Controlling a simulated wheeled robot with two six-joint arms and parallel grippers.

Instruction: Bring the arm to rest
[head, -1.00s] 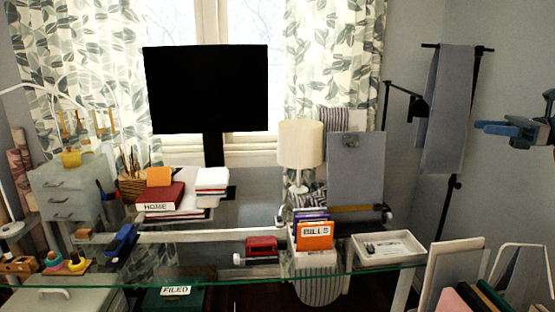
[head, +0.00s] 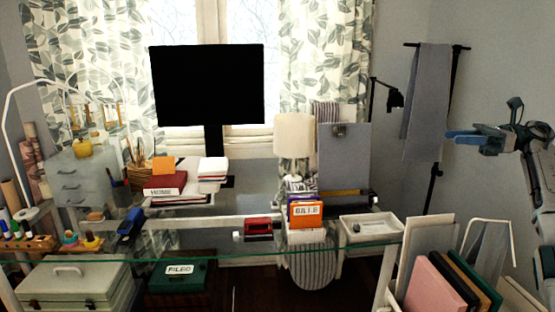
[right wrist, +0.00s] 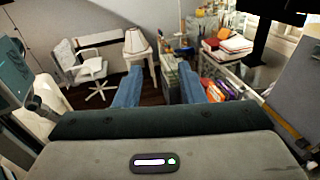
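My right gripper (head: 458,137) is at the right side of the head view, raised in front of the grey wall, with its blue fingers pointing left. In the right wrist view its two blue fingers (right wrist: 160,85) stand well apart with nothing between them, so it is open and empty. It is clear of the desk and touches nothing that I can see. My left gripper is in neither view.
A glass desk (head: 215,253) spans the front, holding an orange bills folder (head: 306,222), a red stapler-like item (head: 259,229) and a white tray (head: 371,228). A stand with a grey cloth (head: 427,105) is near my right gripper. Upright folders (head: 435,285) stand below it.

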